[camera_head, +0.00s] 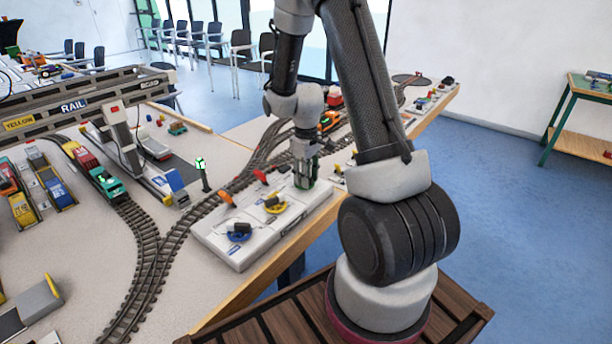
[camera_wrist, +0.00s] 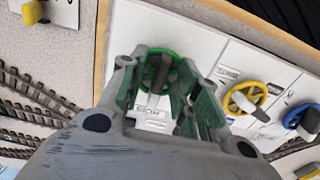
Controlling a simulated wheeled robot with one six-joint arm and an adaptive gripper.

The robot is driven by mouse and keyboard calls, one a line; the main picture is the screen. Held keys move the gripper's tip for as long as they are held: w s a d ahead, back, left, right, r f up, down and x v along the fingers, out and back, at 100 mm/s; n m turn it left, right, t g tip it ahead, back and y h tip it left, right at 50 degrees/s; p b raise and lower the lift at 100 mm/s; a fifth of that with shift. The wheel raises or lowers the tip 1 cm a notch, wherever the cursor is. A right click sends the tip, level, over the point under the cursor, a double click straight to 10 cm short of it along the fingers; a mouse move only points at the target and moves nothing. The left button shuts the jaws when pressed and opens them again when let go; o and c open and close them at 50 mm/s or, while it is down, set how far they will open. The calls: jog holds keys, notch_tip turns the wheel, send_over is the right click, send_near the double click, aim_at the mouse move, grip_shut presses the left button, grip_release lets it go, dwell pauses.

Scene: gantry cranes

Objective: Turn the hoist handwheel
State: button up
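A green handwheel (camera_wrist: 158,72) with a dark bar across it lies on the white control panel (camera_wrist: 135,30) in the wrist view. A small upside-down label beside it is too blurred to read surely. My gripper (camera_wrist: 156,72) is open, its green-padded fingers on either side of the green wheel's middle; I cannot tell whether they touch it. In the head view my gripper (camera_head: 304,170) points down at the panel's far end and mostly hides this wheel. A yellow handwheel (camera_head: 275,204) and a blue handwheel (camera_head: 239,233) sit nearer on the same panel.
Orange and red levers (camera_head: 227,198) stand along the panel's left edge. Model rail tracks (camera_head: 150,255), a signal with a green light (camera_head: 201,164) and a gantry crane (camera_head: 85,100) are to the left. The table edge (camera_head: 325,225) runs close on the right.

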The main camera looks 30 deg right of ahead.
grip_shut()
jog(key=m, duration=0.4)
jog(key=shift+a+m, duration=0.15)
jog(key=shift+m, duration=0.15)
jog(key=shift+a+m, duration=0.1)
jog(key=shift+m, duration=2.4)
grip_release()
